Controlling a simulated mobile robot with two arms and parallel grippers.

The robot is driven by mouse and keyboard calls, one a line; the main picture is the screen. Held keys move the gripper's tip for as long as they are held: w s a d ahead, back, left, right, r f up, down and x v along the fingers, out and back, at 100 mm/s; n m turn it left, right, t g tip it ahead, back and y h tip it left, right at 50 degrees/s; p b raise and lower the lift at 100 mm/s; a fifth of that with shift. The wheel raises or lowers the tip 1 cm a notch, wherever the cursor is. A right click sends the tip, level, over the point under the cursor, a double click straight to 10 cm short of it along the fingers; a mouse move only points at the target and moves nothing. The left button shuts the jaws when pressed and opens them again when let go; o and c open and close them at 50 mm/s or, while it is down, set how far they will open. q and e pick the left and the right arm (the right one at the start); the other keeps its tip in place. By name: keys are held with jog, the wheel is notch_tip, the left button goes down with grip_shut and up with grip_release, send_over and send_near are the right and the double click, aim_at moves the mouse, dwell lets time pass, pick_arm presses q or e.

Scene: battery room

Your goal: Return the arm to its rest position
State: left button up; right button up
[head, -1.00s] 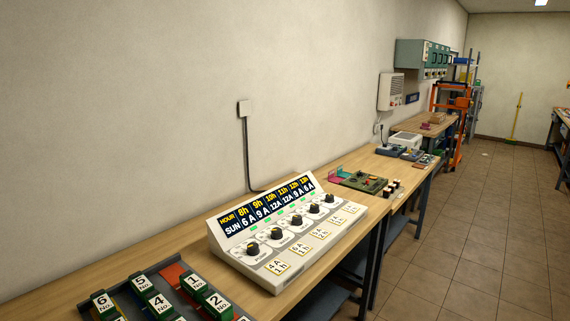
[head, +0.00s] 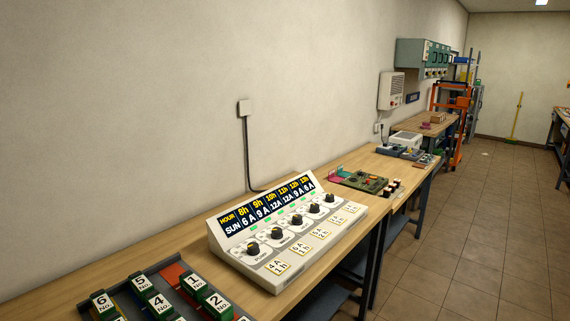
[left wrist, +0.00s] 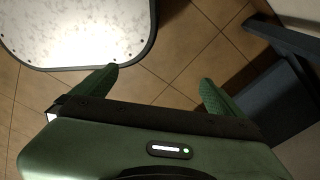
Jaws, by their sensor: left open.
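In the left wrist view my left gripper (left wrist: 158,82) is open, with its two green fingers spread apart. Nothing is between the fingers; tiled floor shows beyond them. Neither gripper shows in the head view. My right gripper is not in any frame.
In the head view a white control panel (head: 285,232) with several black knobs stands on a long wooden bench (head: 130,262). A dark tray (head: 95,309) of numbered blocks is at the lower left. A green circuit board (head: 364,181) lies farther along. The tiled floor (head: 470,240) at right is clear.

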pick_arm(q)
jog(key=s+a+f, duration=0.1)
jog(key=s+f, duration=0.1)
jog(key=s, duration=0.3)
jog(key=shift+s+f, duration=0.4)
jog(key=shift+a, duration=0.1)
dwell(0.6)
